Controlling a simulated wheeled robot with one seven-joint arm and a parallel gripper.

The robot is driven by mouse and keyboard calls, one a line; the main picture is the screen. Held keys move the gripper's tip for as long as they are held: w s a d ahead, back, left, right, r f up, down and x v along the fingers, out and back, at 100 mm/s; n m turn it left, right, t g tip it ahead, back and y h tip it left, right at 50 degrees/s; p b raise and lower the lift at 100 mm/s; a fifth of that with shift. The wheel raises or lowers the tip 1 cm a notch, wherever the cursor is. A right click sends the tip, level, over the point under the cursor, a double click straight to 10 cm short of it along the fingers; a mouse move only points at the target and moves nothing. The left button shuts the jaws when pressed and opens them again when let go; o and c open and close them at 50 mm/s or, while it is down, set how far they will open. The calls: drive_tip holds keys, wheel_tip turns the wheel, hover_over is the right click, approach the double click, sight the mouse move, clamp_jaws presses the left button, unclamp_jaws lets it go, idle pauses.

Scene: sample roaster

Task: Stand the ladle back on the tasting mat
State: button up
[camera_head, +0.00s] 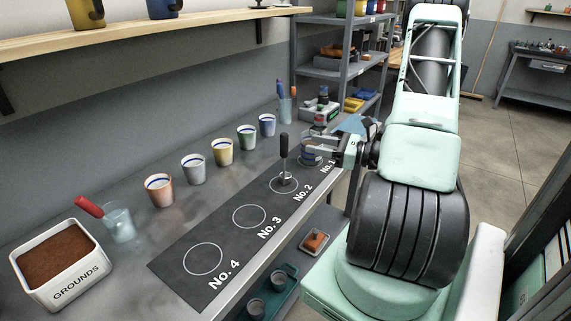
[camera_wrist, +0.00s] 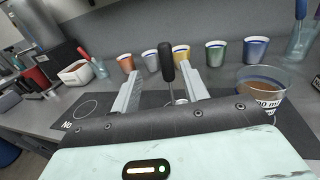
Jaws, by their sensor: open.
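The ladle (camera_head: 284,152) has a black handle and a metal lower end. It stands upright on the dark tasting mat (camera_head: 222,233), at the No. 2 circle. My gripper (camera_head: 330,145) is to its right, level with the handle and above the mat. In the wrist view the gripper (camera_wrist: 161,76) is open and empty. The ladle (camera_wrist: 167,62) shows there between the spread fingers, apart from both. Its lower end is partly hidden by the gripper body.
A glass beaker of brown liquid (camera_wrist: 264,92) stands close to the right finger, at No. 1. Several striped cups line the back, including a green one (camera_head: 246,138). A grounds bin (camera_head: 58,262) and a glass with a red-handled tool (camera_head: 118,224) stand left. Circles No. 3 and No. 4 are bare.

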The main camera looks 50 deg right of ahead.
drive_tip(key=w+a+r+n+g+y, duration=0.2)
drive_tip(key=a+n+g+y, duration=0.35)
drive_tip(key=a, duration=0.75)
drive_tip(key=w+a+r+n+g+y, duration=0.1)
drive_tip(key=a+r+n+g+y, duration=0.15)
drive_tip(key=a+n+g, duration=0.85)
drive_tip(key=s+a+n+h, duration=0.6)
drive_tip(key=s+a+n, duration=0.1)
drive_tip(key=a+n, duration=0.4)
drive_tip(key=s+a+r+n+h, duration=0.1)
drive_tip(key=s+a+n+h, duration=0.6)
drive_tip(key=a+n, duration=0.4)
drive_tip(key=shift+s+r+n+g, duration=0.2)
drive_tip(key=shift+s+n+g, duration=0.25)
drive_tip(key=shift+n, duration=0.3)
drive_tip(key=shift+a, duration=0.1)
